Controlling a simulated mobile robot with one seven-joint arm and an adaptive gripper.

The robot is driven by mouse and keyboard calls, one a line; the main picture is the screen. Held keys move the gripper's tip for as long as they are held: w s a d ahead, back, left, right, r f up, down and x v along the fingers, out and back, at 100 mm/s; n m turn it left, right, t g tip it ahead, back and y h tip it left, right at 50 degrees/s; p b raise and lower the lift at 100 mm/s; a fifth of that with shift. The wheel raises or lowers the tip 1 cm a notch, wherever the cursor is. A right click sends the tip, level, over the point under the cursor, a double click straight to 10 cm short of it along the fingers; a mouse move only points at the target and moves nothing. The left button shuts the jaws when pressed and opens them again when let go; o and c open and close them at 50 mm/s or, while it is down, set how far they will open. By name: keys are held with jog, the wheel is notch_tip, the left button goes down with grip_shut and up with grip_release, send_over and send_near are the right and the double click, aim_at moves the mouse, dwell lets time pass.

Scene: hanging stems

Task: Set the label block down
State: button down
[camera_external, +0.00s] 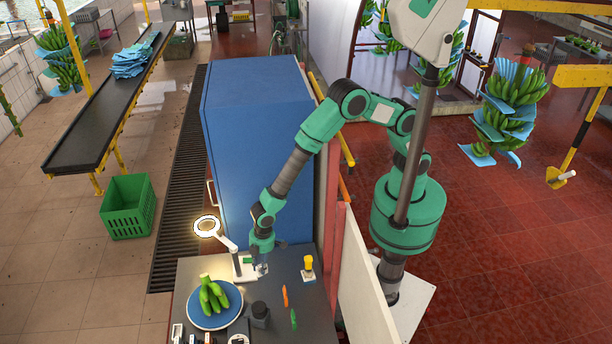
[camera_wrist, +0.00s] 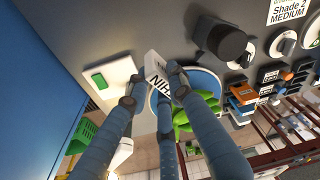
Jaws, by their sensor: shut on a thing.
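The label block (camera_wrist: 154,66) is white with dark letters, partly hidden by my fingers in the wrist view. My gripper (camera_wrist: 157,88) has its several blue-grey fingers shut around it. The block is too small there to make out clearly. I cannot tell whether its underside touches the table.
A ring lamp (camera_external: 243,266) stands close on the left. A blue plate (camera_external: 194,318) with green bananas (camera_external: 213,296), a black cylinder (camera_external: 259,314), and orange (camera_external: 285,296) and green (camera_external: 294,318) tools lie nearer. A yellow-topped stand (camera_external: 308,268) is right. A blue cabinet (camera_external: 255,140) rises behind.

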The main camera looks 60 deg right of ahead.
jog(key=shift+m, duration=0.5)
jog(key=f, duration=0.1)
jog(key=w+f, duration=0.1)
jog(key=f, duration=0.3)
jog(key=shift+w+a+f, duration=0.1)
jog(key=shift+w+a, duration=0.1)
jog(key=shift+w, duration=0.1)
jog(key=shift+f+p, duration=0.6)
jog(key=shift+f, duration=2.3)
jog(key=shift+f, duration=0.1)
jog(key=shift+f+p, duration=0.45)
jog(key=shift+f, duration=1.55)
jog(key=shift+f, duration=0.15)
